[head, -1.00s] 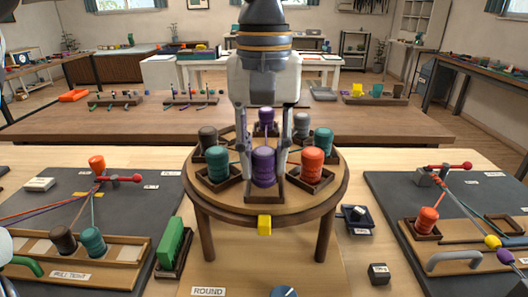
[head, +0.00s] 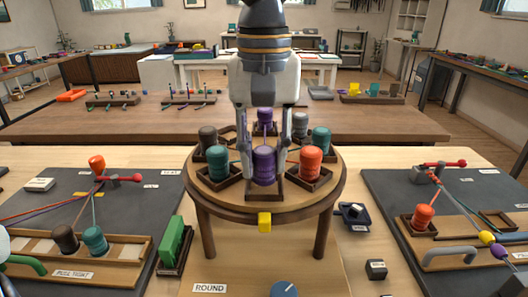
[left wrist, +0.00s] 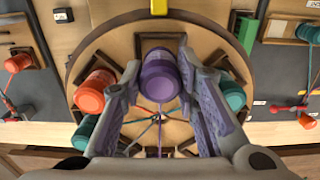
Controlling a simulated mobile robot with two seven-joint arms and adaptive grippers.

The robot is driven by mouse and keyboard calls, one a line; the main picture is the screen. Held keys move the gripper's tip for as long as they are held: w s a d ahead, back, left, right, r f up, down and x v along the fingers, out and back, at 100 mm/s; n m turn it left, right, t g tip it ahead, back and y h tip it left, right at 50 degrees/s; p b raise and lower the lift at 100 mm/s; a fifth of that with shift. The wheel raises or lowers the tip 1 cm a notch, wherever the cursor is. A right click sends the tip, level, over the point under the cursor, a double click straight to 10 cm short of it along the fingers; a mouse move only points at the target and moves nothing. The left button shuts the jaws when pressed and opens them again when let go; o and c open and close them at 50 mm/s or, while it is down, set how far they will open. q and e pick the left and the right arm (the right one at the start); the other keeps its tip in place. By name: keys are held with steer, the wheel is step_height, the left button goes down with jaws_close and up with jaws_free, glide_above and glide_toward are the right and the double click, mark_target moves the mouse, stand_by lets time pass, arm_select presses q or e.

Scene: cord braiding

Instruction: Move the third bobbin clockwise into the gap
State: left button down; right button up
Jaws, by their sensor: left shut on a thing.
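The round braiding stand (head: 265,209) is at the middle of the head view, with bobbins in wooden holders around its top. My left gripper (head: 263,177) comes down over it, its fingers on both sides of the front purple bobbin (head: 264,163) and shut on it. The left wrist view also shows this purple bobbin (left wrist: 158,76) between the fingers. The bobbin is upright at its holder; I cannot tell whether it is lifted. A teal bobbin (head: 217,162) stands to its left and an orange bobbin (head: 311,163) to its right. My right gripper is not in view.
Behind are a brown bobbin (head: 208,138), a second purple bobbin (head: 266,118), a grey bobbin (head: 300,124) and another teal bobbin (head: 321,139). A yellow block (head: 264,221) is on the stand's front edge. Dark boards (head: 400,190) with more bobbins flank the stand.

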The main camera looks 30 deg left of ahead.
arm_select(q)
steer(key=shift+f, duration=0.8)
stand_by(0.6)
steer(key=c, duration=1.2)
jaws_free()
steer(key=shift+o, duration=0.2)
step_height(320, 180, up, 12)
